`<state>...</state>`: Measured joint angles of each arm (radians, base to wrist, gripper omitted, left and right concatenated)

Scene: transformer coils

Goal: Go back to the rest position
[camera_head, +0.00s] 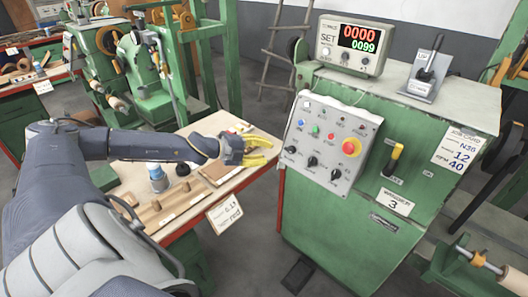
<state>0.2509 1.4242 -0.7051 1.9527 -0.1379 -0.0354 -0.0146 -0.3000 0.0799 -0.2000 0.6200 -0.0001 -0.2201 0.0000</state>
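My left arm comes in from the left, over a wooden-topped workbench (160,185). My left gripper (268,151) has yellow fingers that stand apart with nothing visible between them. It is over the right end of the bench, left of the green machine's control panel (330,140). My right gripper is not in view.
A blue-capped bottle (157,179) and wooden rods (170,208) are on the bench. Grey floor shows between bench and machine.

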